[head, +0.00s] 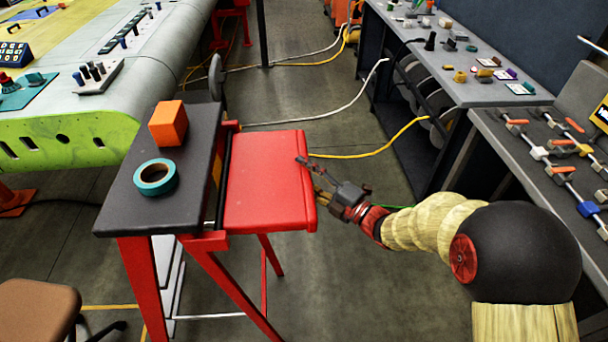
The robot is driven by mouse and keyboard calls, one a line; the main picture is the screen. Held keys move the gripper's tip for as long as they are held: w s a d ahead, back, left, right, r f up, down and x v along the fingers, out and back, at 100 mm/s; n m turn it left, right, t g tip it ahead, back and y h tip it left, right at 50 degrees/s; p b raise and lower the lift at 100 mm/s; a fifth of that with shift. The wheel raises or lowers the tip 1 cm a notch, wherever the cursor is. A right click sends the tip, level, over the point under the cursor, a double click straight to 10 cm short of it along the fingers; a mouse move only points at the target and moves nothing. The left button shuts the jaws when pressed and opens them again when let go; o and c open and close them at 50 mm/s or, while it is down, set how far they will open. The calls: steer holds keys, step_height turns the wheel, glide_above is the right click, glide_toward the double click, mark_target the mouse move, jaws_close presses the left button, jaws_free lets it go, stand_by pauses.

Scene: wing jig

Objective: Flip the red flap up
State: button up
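The red flap (264,185) is a flat panel on the right side of a small stand with a dark top (192,195) and red legs. The flap looks about level, extending to the right from the stand's edge. My gripper (306,168) is at the flap's right edge, with its fingers pointing left and reaching over or against that edge. Whether it touches the flap is not clear. The fingers look spread apart with nothing visible between them. The underside of the flap is hidden.
An orange cube (168,123) and a teal tape roll (156,177) sit on the stand's dark top. A wing (60,130) lies at the left. Workbenches (470,92) line the right. A brown stool (38,310) is at lower left. Cables cross the floor behind the flap.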

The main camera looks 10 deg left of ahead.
steer(key=o, duration=0.3)
steer(key=shift+f, duration=0.1)
steer(key=r+v, duration=0.1)
steer(key=v, duration=1.1)
steer(key=shift+f, duration=0.4)
